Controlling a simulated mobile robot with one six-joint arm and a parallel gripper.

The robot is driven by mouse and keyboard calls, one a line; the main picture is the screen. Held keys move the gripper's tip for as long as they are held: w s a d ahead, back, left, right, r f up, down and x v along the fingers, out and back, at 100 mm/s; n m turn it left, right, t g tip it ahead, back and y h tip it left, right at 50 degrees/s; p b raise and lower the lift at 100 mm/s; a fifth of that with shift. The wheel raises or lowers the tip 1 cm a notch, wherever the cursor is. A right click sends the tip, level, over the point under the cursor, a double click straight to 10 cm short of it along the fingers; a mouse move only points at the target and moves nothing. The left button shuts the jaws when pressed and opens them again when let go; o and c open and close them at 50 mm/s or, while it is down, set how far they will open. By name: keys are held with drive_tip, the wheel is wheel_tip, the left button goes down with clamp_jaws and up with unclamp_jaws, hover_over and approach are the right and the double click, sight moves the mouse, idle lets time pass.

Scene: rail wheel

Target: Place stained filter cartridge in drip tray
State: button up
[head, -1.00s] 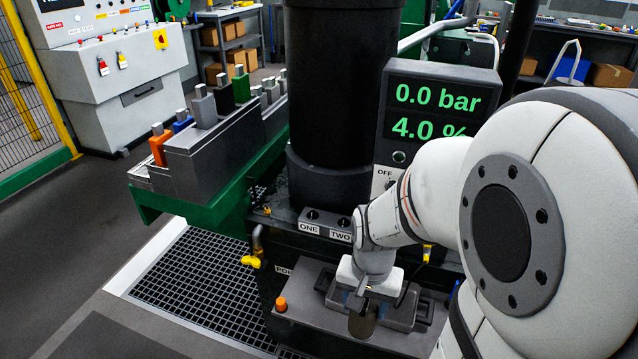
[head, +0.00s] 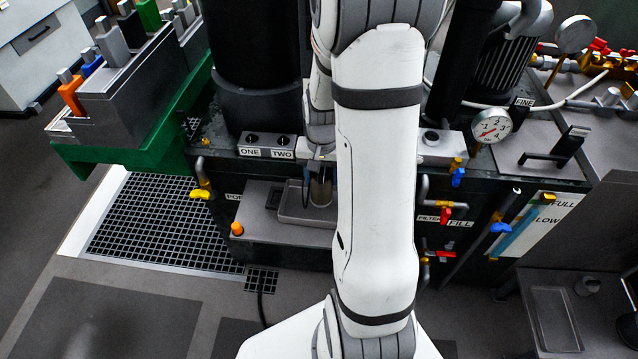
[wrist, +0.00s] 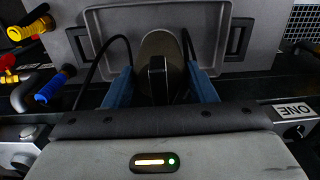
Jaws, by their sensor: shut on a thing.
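My gripper (wrist: 160,92) is shut on the stained filter cartridge (wrist: 160,50). In the wrist view its blue fingers stand on both sides of the cartridge, a brownish-grey rounded body with a dark upright piece in front. In the head view the cartridge (head: 321,190) hangs below my gripper, partly hidden by my arm. A shallow grey tray (head: 290,215) with a raised rim lies on the ledge beneath it; it looks like the drip tray. Its side slots and rim (wrist: 100,14) show in the wrist view. I cannot tell whether the cartridge touches the tray.
The block marked ONE and TWO (head: 266,149) and a black column (head: 258,80) stand behind the tray. An orange knob (head: 237,229) is at its left. Yellow (head: 200,194), red and blue valve handles stick out nearby. My arm hides the ledge's right part.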

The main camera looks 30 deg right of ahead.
wheel_tip(320, 180, down, 3)
drive_tip(key=shift+f, duration=0.2)
drive_tip(key=shift+w+d+f, duration=0.1)
drive_tip(key=shift+w+f, duration=0.05)
drive_tip(key=shift+f, duration=0.2)
drive_tip(key=o, duration=1.3)
drive_tip(key=shift+o, duration=0.2)
